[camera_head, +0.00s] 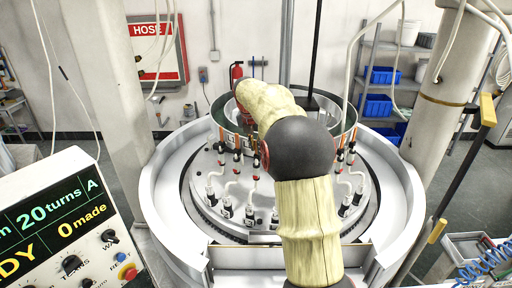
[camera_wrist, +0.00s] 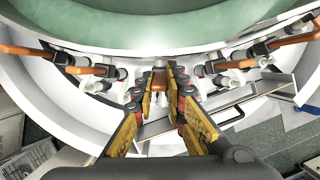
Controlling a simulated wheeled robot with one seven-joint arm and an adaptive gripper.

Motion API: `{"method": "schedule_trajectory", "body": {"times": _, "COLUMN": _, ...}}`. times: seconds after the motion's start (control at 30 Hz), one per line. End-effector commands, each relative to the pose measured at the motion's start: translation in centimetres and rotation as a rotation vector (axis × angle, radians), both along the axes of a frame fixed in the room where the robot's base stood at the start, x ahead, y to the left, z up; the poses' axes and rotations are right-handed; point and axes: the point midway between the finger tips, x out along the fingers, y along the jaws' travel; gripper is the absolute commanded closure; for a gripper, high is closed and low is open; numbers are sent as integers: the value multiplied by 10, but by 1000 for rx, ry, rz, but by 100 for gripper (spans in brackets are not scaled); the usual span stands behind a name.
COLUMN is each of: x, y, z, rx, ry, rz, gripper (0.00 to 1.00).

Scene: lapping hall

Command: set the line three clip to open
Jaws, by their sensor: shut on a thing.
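The round lapping machine (camera_head: 170,197) carries several line clips with black-and-white bodies, red tips and white tubes, set around its inner ring. One of these clips (camera_head: 227,206) shows at the left of my arm. In the wrist view, my gripper (camera_wrist: 170,92) has its two yellow fingers closed around an orange-brown clip lever (camera_wrist: 159,78) at the middle of the row. The fingers hide much of this clip. I cannot read its line number or tell its set position. My arm hides the gripper in the head view.
More orange levers stand at the left (camera_wrist: 88,69) and right (camera_wrist: 236,64) of my gripper. A control panel (camera_head: 62,232) stands at the left front, reading 20 turns and 0 made. Pillars flank the machine. Shelves with blue bins (camera_head: 379,105) stand behind.

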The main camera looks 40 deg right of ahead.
Motion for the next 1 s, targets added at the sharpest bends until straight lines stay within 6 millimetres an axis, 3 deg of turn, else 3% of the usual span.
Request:
{"method": "schedule_trajectory", "body": {"times": 0.3, "x": 1, "y": -1, "z": 2, "rx": -2, "ry": -5, "rz": 0, "gripper": 100}}
{"method": "schedule_trajectory", "body": {"times": 0.33, "x": 1, "y": -1, "z": 2, "rx": -2, "ry": -5, "rz": 0, "gripper": 86}}
{"method": "schedule_trajectory", "body": {"times": 0.63, "x": 0, "y": 0, "z": 1, "rx": -1, "ry": -2, "rz": -1, "gripper": 69}}
{"method": "schedule_trajectory", "body": {"times": 1.0, "x": 0, "y": 1, "z": 4, "rx": -1, "ry": -2, "rz": -1, "gripper": 68}}
